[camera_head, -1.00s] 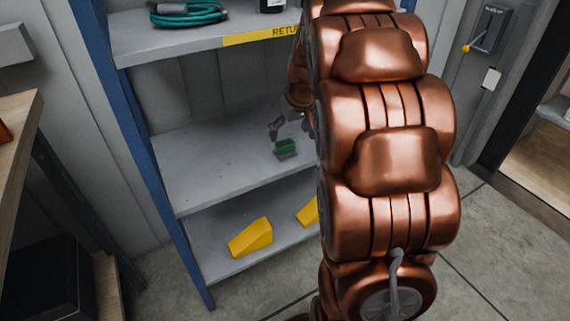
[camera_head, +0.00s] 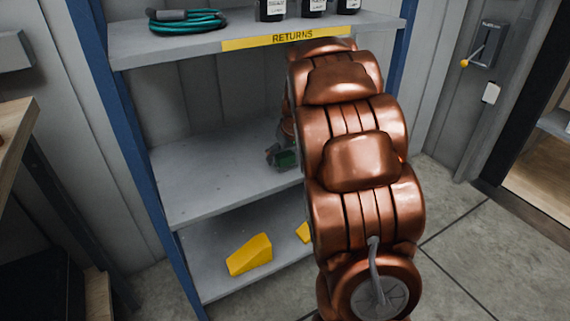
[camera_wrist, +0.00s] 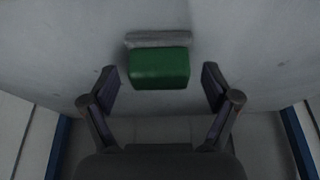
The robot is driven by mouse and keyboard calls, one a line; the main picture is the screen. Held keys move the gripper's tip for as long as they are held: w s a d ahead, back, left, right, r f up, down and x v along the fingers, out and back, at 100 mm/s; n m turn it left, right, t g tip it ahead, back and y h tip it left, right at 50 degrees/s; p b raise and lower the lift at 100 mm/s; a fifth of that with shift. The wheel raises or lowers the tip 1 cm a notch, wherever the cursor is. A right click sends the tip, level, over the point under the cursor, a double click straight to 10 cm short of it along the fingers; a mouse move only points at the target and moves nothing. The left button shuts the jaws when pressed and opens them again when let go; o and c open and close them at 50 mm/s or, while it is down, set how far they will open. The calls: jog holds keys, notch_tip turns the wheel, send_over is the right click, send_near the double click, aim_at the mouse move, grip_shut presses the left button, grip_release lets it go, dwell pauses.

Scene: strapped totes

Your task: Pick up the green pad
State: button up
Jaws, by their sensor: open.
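The green pad (camera_wrist: 159,69) is a small block on the grey middle shelf (camera_wrist: 60,60), with a grey strip along its far side in the wrist view. In the head view the pad (camera_head: 287,159) shows only partly, beside my gripper (camera_head: 275,156) and arm. In the wrist view my gripper (camera_wrist: 160,90) is open, with one finger on each side of the pad's near part. I see gaps between the pad and both fingers. Nothing is held.
The returns shelf (camera_head: 140,50) above carries a teal coiled cable (camera_head: 187,20) and several dark bottles (camera_head: 312,8). The lower shelf (camera_head: 215,285) holds yellow wedges (camera_head: 250,255). A blue post (camera_head: 130,140) stands at the left. The left part of the middle shelf is bare.

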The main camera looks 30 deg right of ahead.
aim_at(283, 152)
jog(key=shift+f, duration=0.1)
jog(key=shift+c, duration=0.3)
jog(key=c, duration=1.2)
jog(key=shift+r+p, duration=0.7)
jog(key=shift+r, duration=1.05)
jog(key=shift+s+a+r+p, duration=0.35)
jog(key=shift+s+a, duration=0.8)
jog(key=shift+s, duration=1.25)
jog(key=shift+s+a+r+p, duration=0.15)
jog(key=shift+s+a+p, duration=0.25)
jog(key=shift+s+a, duration=1.4)
jog(key=shift+s+a+r+p, duration=0.25)
jog(key=shift+s+a+p, duration=0.2)
jog(key=shift+s, duration=2.55)
